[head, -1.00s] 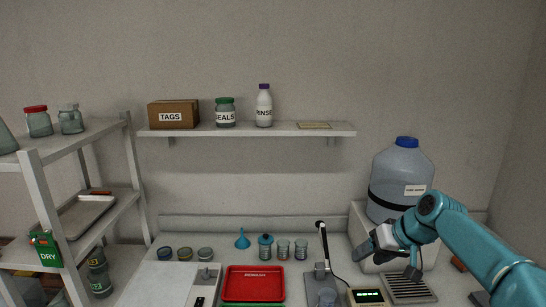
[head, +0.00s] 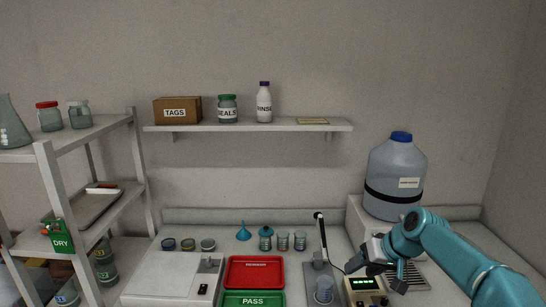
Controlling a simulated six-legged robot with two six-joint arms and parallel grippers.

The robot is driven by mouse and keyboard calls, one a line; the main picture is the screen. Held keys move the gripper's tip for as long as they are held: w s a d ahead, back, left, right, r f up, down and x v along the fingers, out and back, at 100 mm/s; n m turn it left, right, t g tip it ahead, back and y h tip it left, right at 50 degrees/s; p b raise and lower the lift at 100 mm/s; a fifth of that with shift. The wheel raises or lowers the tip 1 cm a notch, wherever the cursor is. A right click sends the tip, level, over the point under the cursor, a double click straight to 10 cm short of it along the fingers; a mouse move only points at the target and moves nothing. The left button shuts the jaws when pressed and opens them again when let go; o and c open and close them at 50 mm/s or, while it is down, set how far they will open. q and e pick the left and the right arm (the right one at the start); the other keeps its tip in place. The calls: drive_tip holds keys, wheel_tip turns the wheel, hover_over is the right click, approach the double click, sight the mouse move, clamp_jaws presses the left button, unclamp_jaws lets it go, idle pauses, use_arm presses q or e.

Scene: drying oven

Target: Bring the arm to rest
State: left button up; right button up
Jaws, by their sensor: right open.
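My right arm comes in from the right edge, teal with a pale wrist. Its dark right gripper (head: 377,271) is open, with nothing seen between its fingers. It hangs over the right part of the bench, in front of the big blue-capped water jug (head: 396,170) and close above the small device with a green display (head: 365,284). It partly covers a slotted metal drip tray. My left gripper is not in view.
A stand with an upright arm (head: 322,243) and a beaker (head: 323,290) are left of the gripper. Red (head: 236,272) and green trays (head: 232,299) lie further left, near a white device (head: 165,282). A wall shelf (head: 245,126) and a side rack (head: 48,170) hold containers.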

drive_tip(key=s+a+f+m+g, duration=0.15)
drive_tip(key=s+f, duration=0.25)
drive_tip(key=f, duration=0.5)
drive_tip(key=s+a+f, duration=0.2)
drive_tip(key=s+f, duration=0.2)
drive_tip(key=f, duration=0.4)
drive_tip(key=s+a+f+g, duration=0.15)
drive_tip(key=s+f, duration=0.25)
drive_tip(key=f, duration=0.5)
drive_tip(key=s+a+f, duration=0.1)
drive_tip(key=s+f, duration=0.2)
drive_tip(key=s, duration=0.5)
drive_tip(key=s+a+f+g+b, duration=0.1)
drive_tip(key=s+a+f, duration=0.1)
drive_tip(key=s, duration=0.6)
drive_tip(key=s+a+f+m, duration=0.1)
drive_tip(key=s+f, duration=0.3)
drive_tip(key=s, duration=0.4)
drive_tip(key=shift+s+a+h, duration=0.15)
drive_tip(key=shift+a+h, duration=0.15)
drive_tip(key=shift+a, duration=0.35)
